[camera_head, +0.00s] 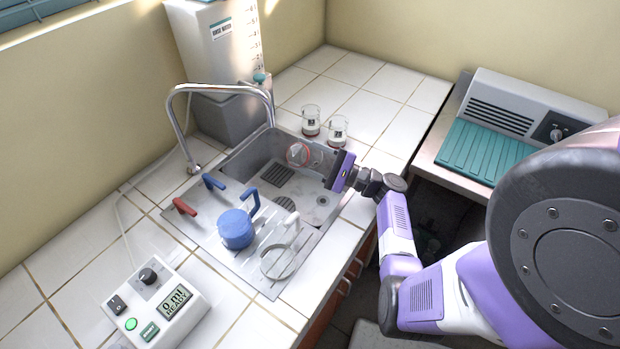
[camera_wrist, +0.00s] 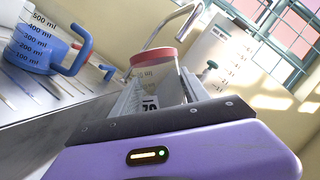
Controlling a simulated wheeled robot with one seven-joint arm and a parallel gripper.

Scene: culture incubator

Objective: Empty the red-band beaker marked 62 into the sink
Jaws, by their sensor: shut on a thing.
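A clear glass beaker with a red band (camera_head: 299,154) is over the sink (camera_head: 322,197) basin in the head view. It looks tipped, with its red-banded end toward the left. My purple gripper (camera_head: 335,171) is shut on it from the right. In the wrist view the beaker (camera_wrist: 158,78) sits between the jaws, with its red band at the top. A dark number label shows on it, partly hidden by the gripper and not clearly readable. I cannot tell whether any liquid is left in it.
Two beakers with dark contents (camera_head: 311,122) (camera_head: 338,131) stand on the tiles behind the sink. A curved tap (camera_head: 220,88) arches at the left. A meter (camera_head: 155,303) sits front left.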

